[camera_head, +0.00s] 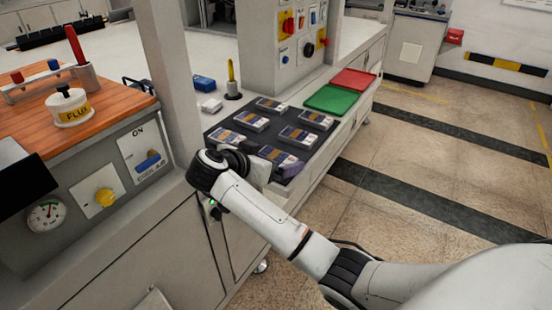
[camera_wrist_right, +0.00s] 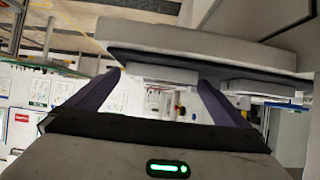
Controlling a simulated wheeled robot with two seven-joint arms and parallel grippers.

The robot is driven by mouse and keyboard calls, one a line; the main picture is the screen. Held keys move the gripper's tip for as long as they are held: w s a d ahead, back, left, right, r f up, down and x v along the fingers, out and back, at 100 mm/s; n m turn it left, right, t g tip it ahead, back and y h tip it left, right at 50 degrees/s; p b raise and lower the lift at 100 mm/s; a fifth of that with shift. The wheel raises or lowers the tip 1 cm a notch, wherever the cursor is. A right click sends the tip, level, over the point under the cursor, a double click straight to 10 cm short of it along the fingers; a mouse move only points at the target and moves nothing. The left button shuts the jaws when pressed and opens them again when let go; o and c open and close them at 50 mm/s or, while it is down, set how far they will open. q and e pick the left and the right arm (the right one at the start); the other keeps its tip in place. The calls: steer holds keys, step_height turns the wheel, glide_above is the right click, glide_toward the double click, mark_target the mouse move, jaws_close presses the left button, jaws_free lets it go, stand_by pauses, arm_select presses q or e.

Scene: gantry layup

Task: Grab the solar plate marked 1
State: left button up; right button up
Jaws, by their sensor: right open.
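Several solar plates with dark blue and pale faces lie in rows on a black mat (camera_head: 238,155) in the head view. Nearer ones are a left plate (camera_head: 226,138), a middle plate (camera_head: 298,136) and a front plate (camera_head: 278,156), partly hidden by my gripper. The marks are too small to read, so I cannot tell which is 1. My right gripper (camera_head: 276,166) is at the mat's near edge, by the front plate. In the right wrist view its dark fingers (camera_wrist_right: 158,92) are open, with a pale block edge (camera_wrist_right: 162,75) showing between and beyond them. My left gripper is not seen.
A green tray (camera_head: 330,99) and a red tray (camera_head: 354,80) lie behind the mat. A grey post (camera_head: 170,70) rises left of it. A yellow-handled tool (camera_head: 231,80) stands behind. The flux bench (camera_head: 110,107) is at left; floor is open at right.

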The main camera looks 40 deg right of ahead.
steer(key=shift+c, duration=0.3)
steer(key=c, duration=1.2)
steer(key=shift+r, duration=0.15)
